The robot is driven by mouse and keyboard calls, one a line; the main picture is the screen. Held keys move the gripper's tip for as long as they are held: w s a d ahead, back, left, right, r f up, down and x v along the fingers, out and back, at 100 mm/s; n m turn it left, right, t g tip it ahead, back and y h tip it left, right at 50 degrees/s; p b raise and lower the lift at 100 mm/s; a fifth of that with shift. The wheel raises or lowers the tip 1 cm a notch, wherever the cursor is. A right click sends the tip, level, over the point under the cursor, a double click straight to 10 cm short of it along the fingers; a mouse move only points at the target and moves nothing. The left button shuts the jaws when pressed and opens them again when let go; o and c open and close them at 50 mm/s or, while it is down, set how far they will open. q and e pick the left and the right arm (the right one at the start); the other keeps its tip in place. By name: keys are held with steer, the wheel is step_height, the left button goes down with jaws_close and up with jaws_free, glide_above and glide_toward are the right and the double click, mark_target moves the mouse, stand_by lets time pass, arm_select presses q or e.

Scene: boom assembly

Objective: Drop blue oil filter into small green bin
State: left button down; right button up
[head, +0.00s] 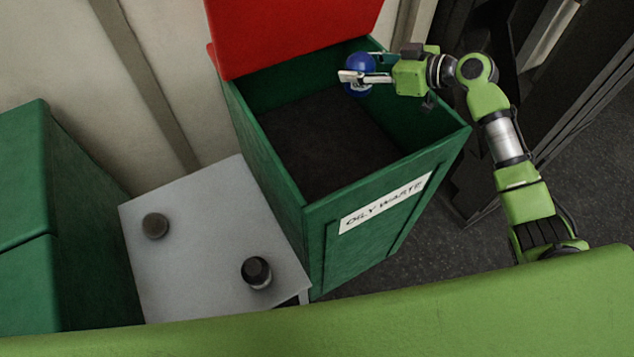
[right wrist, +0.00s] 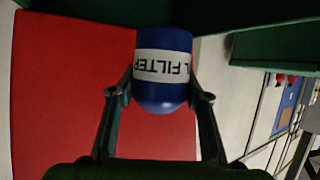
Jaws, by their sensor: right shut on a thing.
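The blue oil filter (head: 359,73) is held by my right gripper (head: 362,76) at the far right part of the small green bin (head: 262,150). In the right wrist view the filter (right wrist: 163,85), with a white "FILTER" label, sits between the two fingers of my right gripper (right wrist: 160,95). The bin is open, its red lid (head: 290,30) raised at the back. Its front has a label reading "OILY WASTE" (head: 386,203). The dark inside of the bin shows no objects. My left gripper is not in view.
A grey table (head: 205,245) beside the bin holds two dark round objects, one at the left (head: 155,226) and one nearer (head: 256,272). A larger green container (head: 85,200) stands at the far left. Dark metal panels (head: 560,90) stand right of my right arm.

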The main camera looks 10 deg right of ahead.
steer(key=shift+w+a+r, duration=0.1)
steer(key=shift+w+r, duration=0.05)
steer(key=shift+w, duration=0.4)
steer(key=shift+w+r, duration=0.1)
steer(key=shift+w, duration=0.55)
steer(key=shift+f, duration=0.55)
steer(key=shift+f+b, duration=1.25)
steer(key=shift+f, duration=1.15)
steer(key=o, duration=1.4)
